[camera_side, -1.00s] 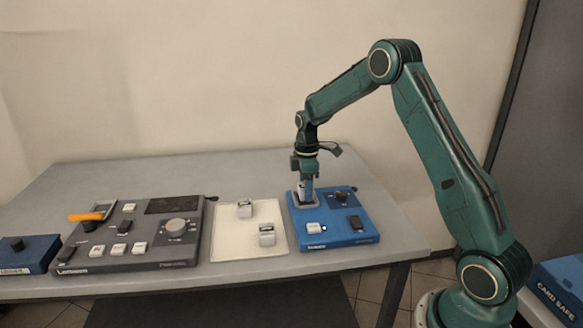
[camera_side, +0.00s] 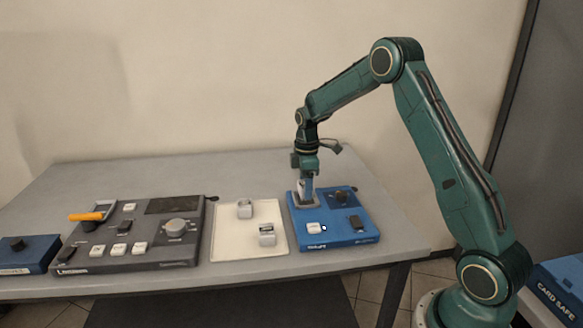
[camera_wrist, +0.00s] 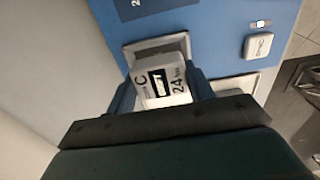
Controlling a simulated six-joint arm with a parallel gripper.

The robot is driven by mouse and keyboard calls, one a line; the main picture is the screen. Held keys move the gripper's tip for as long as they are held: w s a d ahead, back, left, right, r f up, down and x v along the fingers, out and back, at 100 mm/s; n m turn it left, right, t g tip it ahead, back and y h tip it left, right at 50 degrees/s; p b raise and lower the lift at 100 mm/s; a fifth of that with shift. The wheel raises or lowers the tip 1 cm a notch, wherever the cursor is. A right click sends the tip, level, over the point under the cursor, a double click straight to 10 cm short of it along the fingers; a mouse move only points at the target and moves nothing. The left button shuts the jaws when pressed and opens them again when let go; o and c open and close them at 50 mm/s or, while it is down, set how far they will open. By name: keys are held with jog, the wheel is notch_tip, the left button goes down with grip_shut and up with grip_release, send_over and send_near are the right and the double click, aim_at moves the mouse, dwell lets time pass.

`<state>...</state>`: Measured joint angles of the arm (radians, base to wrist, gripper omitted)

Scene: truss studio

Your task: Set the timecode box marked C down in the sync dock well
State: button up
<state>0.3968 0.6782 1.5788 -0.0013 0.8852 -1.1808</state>
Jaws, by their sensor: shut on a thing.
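The timecode box marked C (camera_wrist: 162,84) is white, with a dark display and "24" on its face in the wrist view. My gripper (camera_wrist: 165,92) is shut on it, a finger on each side. The sync dock is the blue unit (camera_side: 345,236) at the right of the table. Its grey-rimmed well (camera_wrist: 158,43) shows around the box's far edge in the wrist view. The box is at the well (camera_side: 317,203) in the side view, but my fingers hide most of it. I cannot tell whether it rests on the well floor.
The dock also has a white SYNC button (camera_wrist: 259,45), a dark knob (camera_side: 341,197) and a black switch (camera_side: 355,222). Left of it, a cream tray (camera_side: 225,240) holds two grey-white boxes (camera_side: 245,208) (camera_side: 267,235). A dark grey console (camera_side: 155,258) stands further left.

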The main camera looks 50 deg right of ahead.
jog(key=shift+f, duration=0.8)
dwell(0.6)
jog(key=o, duration=0.7)
jog(key=shift+r, duration=0.15)
jog(key=shift+r, duration=5.35)
